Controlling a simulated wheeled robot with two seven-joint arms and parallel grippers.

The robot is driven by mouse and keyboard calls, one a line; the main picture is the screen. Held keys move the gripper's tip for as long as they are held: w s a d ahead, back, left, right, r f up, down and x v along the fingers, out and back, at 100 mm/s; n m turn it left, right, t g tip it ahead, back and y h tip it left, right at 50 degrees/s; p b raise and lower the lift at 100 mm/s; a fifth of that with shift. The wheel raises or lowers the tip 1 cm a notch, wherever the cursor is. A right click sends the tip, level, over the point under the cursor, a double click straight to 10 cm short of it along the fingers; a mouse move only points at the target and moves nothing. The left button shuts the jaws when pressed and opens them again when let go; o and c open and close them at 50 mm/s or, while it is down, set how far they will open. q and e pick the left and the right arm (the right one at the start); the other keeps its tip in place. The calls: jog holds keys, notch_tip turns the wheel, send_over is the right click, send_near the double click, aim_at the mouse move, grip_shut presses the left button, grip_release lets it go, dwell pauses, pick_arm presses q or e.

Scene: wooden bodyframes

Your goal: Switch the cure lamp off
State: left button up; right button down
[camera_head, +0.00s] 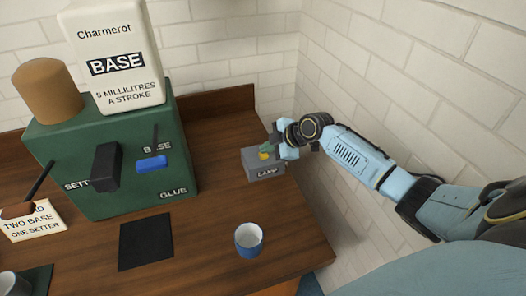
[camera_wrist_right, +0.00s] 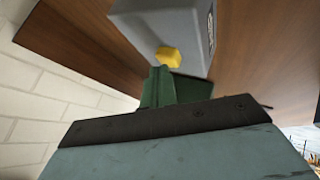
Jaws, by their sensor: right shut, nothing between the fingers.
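The lamp switch is a small grey box (camera_head: 262,172) marked LAMP, standing on the wooden table near the back right. A yellow knob (camera_head: 264,155) sits on it. The box (camera_wrist_right: 150,25) and the yellow knob (camera_wrist_right: 168,57) also show in the right wrist view. My right gripper (camera_head: 270,149) is at the top of the box, close beside the knob. Its green fingers (camera_wrist_right: 159,82) are shut with nothing between them, and their tips are just by the knob. I cannot tell whether they touch it. My left gripper is not in view.
A green glue machine (camera_head: 110,190) with black and blue parts stands at the left, topped by a white Base container (camera_head: 115,50) and a brown cylinder (camera_head: 47,90). A blue cup (camera_head: 249,240) stands in front of the box. Brick walls close off the back and right.

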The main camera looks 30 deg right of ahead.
aim_at(267, 155)
notch_tip(267, 155, up, 6)
jog(key=p, duration=0.4)
jog(key=shift+r+p, duration=0.1)
jog(key=shift+p, duration=0.25)
